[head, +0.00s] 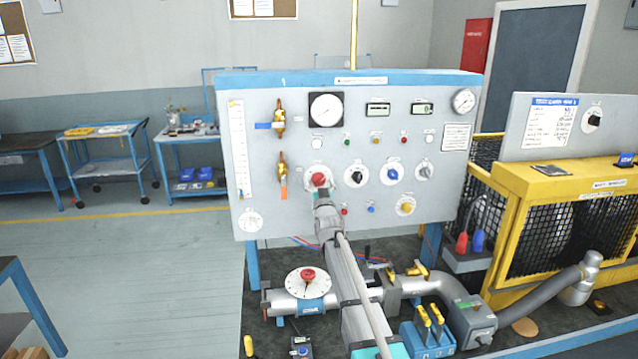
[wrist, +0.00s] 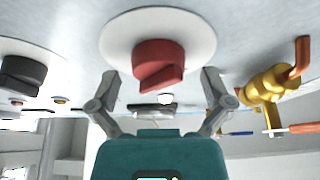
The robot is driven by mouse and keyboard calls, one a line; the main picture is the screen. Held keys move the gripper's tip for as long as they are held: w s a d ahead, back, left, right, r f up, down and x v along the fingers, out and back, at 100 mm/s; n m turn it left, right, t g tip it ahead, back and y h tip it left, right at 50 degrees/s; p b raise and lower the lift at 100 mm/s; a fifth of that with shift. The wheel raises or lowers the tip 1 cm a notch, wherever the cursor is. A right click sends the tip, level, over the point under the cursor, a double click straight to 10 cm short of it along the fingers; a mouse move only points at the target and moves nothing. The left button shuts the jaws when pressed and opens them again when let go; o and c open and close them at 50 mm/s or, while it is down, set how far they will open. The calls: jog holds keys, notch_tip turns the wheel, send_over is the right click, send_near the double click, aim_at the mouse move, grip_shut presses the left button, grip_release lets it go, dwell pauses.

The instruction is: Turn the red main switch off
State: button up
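The red main switch (head: 318,179) is a rotary knob on a white round plate, on the grey upright panel (head: 270,210). In the wrist view the red knob (wrist: 158,62) fills the upper middle, its raised grip bar slightly tilted. My gripper (head: 320,192) is at the panel, just below and in front of the switch, hiding its lower part. In the wrist view my gripper (wrist: 159,76) is open, with one finger on each side of the knob. A gap shows between each finger and the knob; I see no contact.
Right of the switch are a black knob (head: 356,176), a blue knob (head: 392,174) and a grey knob (head: 424,171). A brass valve (head: 282,168) stands close on its left; it also shows in the wrist view (wrist: 268,90). Pipework with a red-knobbed dial (head: 308,275) lies below.

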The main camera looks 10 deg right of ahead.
jog(key=c, duration=1.1)
jog(key=shift+c, duration=0.2)
jog(key=shift+n+y, duration=0.4)
jog(key=shift+n, duration=0.2)
jog(key=n+y, duration=0.1)
jog(key=n, duration=0.1)
jog(key=n+y, duration=0.1)
jog(key=n, duration=0.2)
jog(key=shift+r+y+p, duration=0.15)
jog(key=shift+y+p, duration=0.15)
jog(key=shift+p, duration=0.1)
jog(key=n+g+y+p, duration=0.1)
jog(key=n, duration=0.2)
jog(key=n+g+y, duration=0.1)
jog(key=n, duration=0.2)
jog(key=shift+n+y+p, duration=0.4)
jog(key=n+g+p, duration=0.1)
jog(key=n, duration=0.2)
jog(key=n+g+y+p, duration=0.1)
jog(key=n+p, duration=0.1)
jog(key=n, duration=0.1)
jog(key=shift+r+g, duration=0.1)
jog(key=shift+g, duration=0.2)
jog(key=shift+d+n+g+p, duration=0.1)
jog(key=shift+n+g+p, duration=0.65)
jog(key=shift+n, duration=0.95)
jog(key=shift+f, duration=0.2)
